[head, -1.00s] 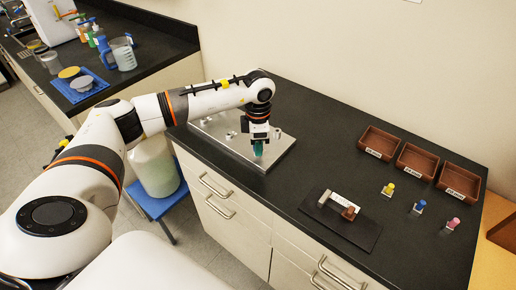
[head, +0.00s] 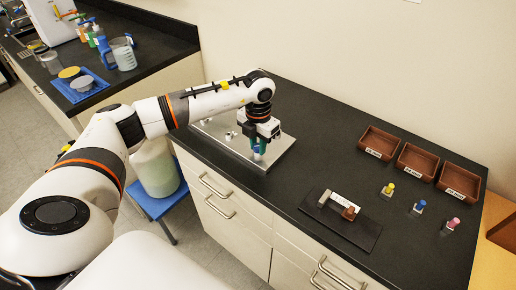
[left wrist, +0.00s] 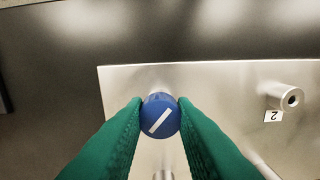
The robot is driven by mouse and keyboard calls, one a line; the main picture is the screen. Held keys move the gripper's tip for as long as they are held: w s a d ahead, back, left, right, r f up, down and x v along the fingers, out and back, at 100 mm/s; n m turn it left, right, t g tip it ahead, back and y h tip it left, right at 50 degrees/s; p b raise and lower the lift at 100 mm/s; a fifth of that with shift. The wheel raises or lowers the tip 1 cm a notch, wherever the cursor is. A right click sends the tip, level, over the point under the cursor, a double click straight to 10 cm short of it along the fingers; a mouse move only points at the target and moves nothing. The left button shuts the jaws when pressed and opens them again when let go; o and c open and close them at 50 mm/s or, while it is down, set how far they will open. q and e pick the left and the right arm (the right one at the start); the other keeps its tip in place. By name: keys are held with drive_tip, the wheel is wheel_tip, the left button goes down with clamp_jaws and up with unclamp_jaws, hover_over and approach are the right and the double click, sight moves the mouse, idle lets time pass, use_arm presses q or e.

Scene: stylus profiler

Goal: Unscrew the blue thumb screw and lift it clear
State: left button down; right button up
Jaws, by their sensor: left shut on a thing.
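The blue thumb screw (left wrist: 160,116) has a round head with a white slanted line on top. It sits between the two green fingers of my left gripper (left wrist: 160,118), which is shut on its sides. In the head view my left gripper (head: 259,148) points down over the near right part of the metal plate (head: 276,158), and a little blue of the screw shows between the fingers. The screw's shaft is hidden beneath its head, so I cannot tell whether it is clear of the plate. My right gripper is not in view.
A post (left wrist: 290,97) with a hole and a label "2" stands on the plate, right of the screw. Brown bins (head: 416,161), small yellow, blue and pink-topped pieces (head: 453,223) and a dark mat (head: 341,228) lie right. The counter between is clear.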

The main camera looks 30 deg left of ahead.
sight(258, 146)
use_arm(q)
drive_tip(key=n, duration=0.8)
drive_tip(key=shift+r+p, duration=0.45)
drive_tip(key=shift+r, duration=0.3)
drive_tip(key=shift+r+p, duration=1.1)
drive_tip(key=shift+r, duration=0.6)
wheel_tip(258, 146, up, 5)
drive_tip(key=p, duration=0.3)
